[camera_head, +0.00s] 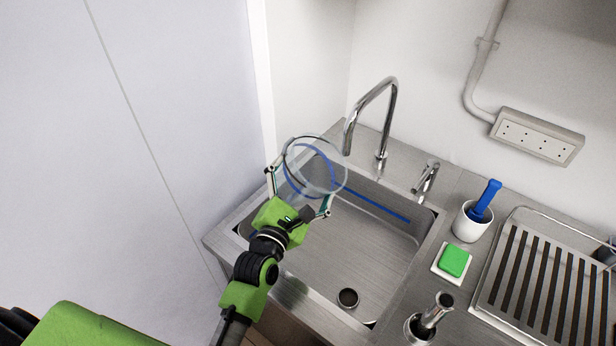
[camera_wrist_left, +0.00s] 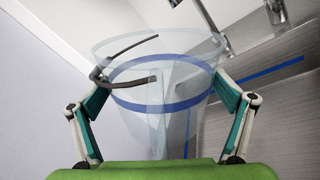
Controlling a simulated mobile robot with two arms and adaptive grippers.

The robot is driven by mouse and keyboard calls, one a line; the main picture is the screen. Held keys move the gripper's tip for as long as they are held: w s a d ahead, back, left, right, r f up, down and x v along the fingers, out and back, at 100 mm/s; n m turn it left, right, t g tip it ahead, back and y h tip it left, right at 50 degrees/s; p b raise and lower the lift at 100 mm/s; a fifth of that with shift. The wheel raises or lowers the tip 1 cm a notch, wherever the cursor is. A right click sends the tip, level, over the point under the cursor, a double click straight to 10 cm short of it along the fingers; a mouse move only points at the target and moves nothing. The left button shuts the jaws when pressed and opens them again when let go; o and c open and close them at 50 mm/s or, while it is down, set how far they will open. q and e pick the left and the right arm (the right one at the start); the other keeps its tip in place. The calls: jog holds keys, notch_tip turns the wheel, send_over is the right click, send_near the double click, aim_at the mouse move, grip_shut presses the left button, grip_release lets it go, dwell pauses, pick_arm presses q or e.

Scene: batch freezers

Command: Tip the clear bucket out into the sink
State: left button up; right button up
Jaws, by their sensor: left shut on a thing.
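The clear bucket (camera_head: 318,166) is see-through with a blue band and a thin dark handle. My left gripper (camera_head: 299,190) is shut around its sides and holds it over the far left part of the steel sink (camera_head: 350,245). In the left wrist view the bucket (camera_wrist_left: 165,125) stands between the two fingers (camera_wrist_left: 161,112), its open rim at the top and the dark handle across it. I cannot tell how far it is tilted or whether anything is inside. My right gripper is not in view.
A curved tap (camera_head: 394,105) rises behind the sink, close to the bucket's right. Right of the sink are a white cup (camera_head: 467,226) with a blue-handled brush, a green sponge (camera_head: 455,261) and a drying rack (camera_head: 550,275). A pale wall panel (camera_head: 120,150) stands close on the left.

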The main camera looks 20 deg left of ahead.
pick_arm(q)
jog(key=shift+a+r+n, duration=0.1)
jog(key=shift+r+n, duration=0.15)
jog(key=shift+n, duration=0.45)
jog(key=shift+f+n, duration=0.4)
jog(key=shift+n, duration=0.2)
jog(key=n, duration=0.1)
jog(key=d+f+n, duration=0.1)
jog(key=n, duration=0.1)
jog(key=n+b, duration=0.1)
jog(key=shift+d+f+n, duration=0.3)
jog(key=shift+f+n, duration=0.05)
jog(key=shift+n, duration=0.05)
